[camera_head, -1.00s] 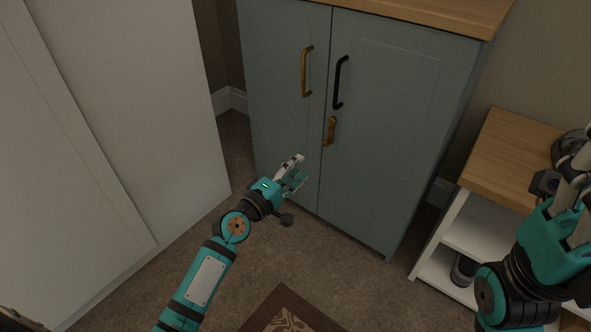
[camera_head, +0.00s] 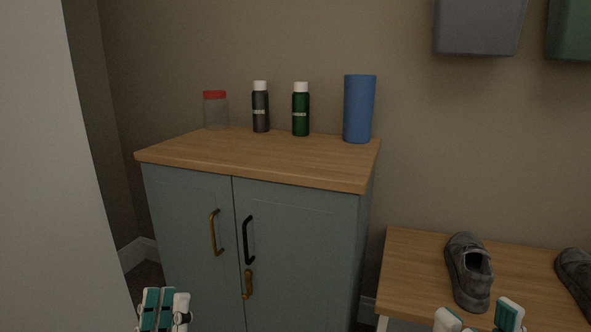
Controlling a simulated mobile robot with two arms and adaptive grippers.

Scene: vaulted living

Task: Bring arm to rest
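My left gripper (camera_head: 165,308) shows at the bottom left edge, fingers pointing up, in front of the cabinet's lower left part. Its teal and white fingers overlap closely from this angle, so the gap between them is unclear. I see nothing held in it. My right gripper (camera_head: 479,318) shows at the bottom right edge, in front of the wooden bench. Its two fingertips stand apart with nothing between them. The rest of both arms is out of view.
A blue-grey cabinet (camera_head: 190,228) with wooden top carries a red-lidded jar (camera_head: 215,112), dark bottle (camera_head: 261,108), green bottle (camera_head: 301,112) and blue cylinder (camera_head: 359,108). Grey shoes (camera_head: 468,270) sit on the bench (camera_head: 410,262). A pale panel (camera_head: 45,180) stands at left. Bins hang above.

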